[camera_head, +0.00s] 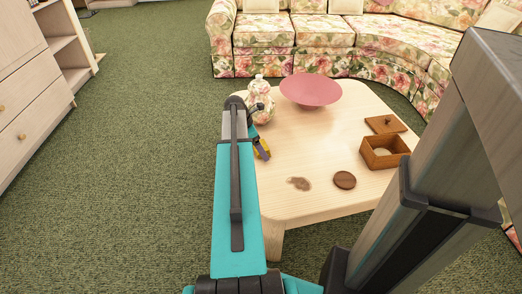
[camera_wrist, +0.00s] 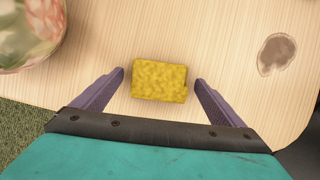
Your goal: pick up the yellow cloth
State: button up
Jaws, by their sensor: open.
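The yellow cloth (camera_wrist: 159,81) lies on the light wooden table (camera_wrist: 130,22) in the wrist view, as a small block-like rectangle with a mottled surface. My gripper (camera_wrist: 159,77) is open, with one purple finger on each side of the cloth and a gap on both sides. In the head view my gripper (camera_head: 262,152) is over the table's left side, and a bit of yellow (camera_head: 262,146) shows beside it, mostly hidden by my arm. I cannot tell the exact height of the fingers above the table.
A floral vase (camera_head: 260,102) stands close by on the left, also in the wrist view (camera_wrist: 26,32). A pink bowl (camera_head: 310,90), an open wooden box (camera_head: 384,153), its lid (camera_head: 385,124), a dark round coaster (camera_head: 344,180) and a brown stain (camera_head: 299,184) are on the table.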

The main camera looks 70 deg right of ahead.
aim_at(263, 145)
dwell(0.4)
jog(key=c, duration=1.1)
jog(key=shift+c, duration=0.2)
jog(key=shift+r, duration=0.2)
jog(key=shift+r+p, duration=0.4)
jog(key=shift+r, duration=0.25)
notch_tip(263, 145, up, 2)
jog(key=shift+p, duration=0.45)
jog(key=w+a+r+p, duration=0.1)
jog(key=w+a+p, duration=0.1)
jog(key=a, duration=1.4)
jog(key=shift+w+r+p, duration=0.15)
jog(key=shift+r+p, duration=0.05)
jog(key=shift+p, duration=0.35)
